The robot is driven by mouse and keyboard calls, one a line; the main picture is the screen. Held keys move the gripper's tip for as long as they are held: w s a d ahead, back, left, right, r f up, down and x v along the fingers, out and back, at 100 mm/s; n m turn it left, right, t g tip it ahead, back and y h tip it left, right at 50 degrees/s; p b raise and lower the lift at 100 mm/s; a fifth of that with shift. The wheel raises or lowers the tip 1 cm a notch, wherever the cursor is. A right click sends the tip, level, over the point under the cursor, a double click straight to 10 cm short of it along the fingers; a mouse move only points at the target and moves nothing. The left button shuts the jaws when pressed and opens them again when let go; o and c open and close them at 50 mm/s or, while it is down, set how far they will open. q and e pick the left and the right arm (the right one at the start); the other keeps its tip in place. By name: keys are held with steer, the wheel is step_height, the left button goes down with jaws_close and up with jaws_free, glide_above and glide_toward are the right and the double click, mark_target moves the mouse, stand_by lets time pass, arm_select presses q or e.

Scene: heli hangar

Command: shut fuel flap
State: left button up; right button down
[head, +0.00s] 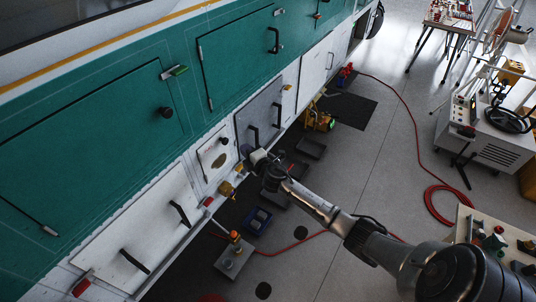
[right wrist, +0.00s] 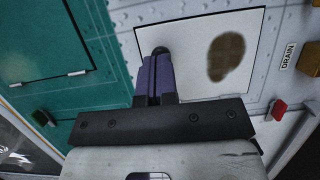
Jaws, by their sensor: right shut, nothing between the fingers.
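A small white flap (head: 212,168) with a dark outline and a brown stained patch is on the lower white side of the green craft. I cannot tell for sure whether this is the fuel flap. In the right wrist view the white flap (right wrist: 198,70) looks nearly flush with the panel around it. My right gripper (head: 247,151) is beside the flap's right edge in the head view. In the right wrist view my right gripper (right wrist: 158,60) has its purple fingers together, empty, in front of the flap near a dark round knob (right wrist: 160,50). Contact is unclear. My left gripper is out of view.
A grey hatch (head: 262,115) with black handles lies beyond the flap, and a white hatch (head: 150,225) lies nearer. A "DRAIN" label (right wrist: 289,56) and red tab (right wrist: 278,110) sit right of the flap. A red hose (head: 412,130) crosses the open floor.

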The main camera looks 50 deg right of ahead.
steer(key=s+d, duration=0.1)
steer(key=s, duration=0.7)
steer(key=shift+s+b, duration=0.2)
steer(key=shift+b, duration=0.15)
steer(key=shift+r, duration=0.1)
